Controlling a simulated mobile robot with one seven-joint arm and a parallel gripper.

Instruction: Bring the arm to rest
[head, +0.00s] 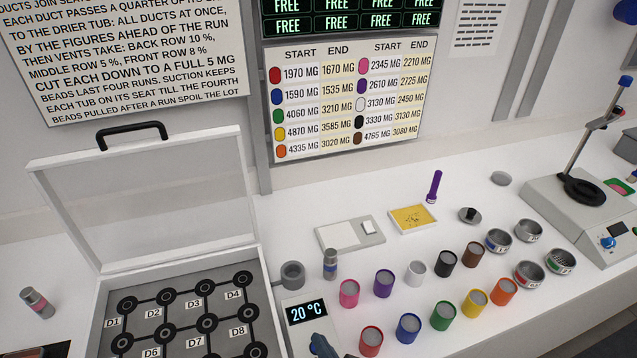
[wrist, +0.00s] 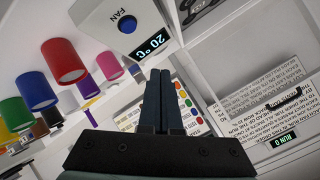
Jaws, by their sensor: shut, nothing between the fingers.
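My gripper (wrist: 160,75) shows in the wrist view with its two dark fingers together and nothing between them. Its fingertips point towards the white fan box with the 20 °C display (wrist: 152,43) and appear apart from it. In the head view the same display (head: 306,311) stands at the bottom, right of the drier tub. A dark blue shape at the bottom edge there partly covers the box; I cannot tell whether it is my gripper. The rest of my arm is not clearly in the head view.
Coloured jars, such as the red jar (head: 371,340) and pink jar (head: 349,293), stand in rows right of the box. The drier tub's clear lid (head: 155,190) is raised at the left. Sieves (head: 527,231) and a stand (head: 580,188) are farther right.

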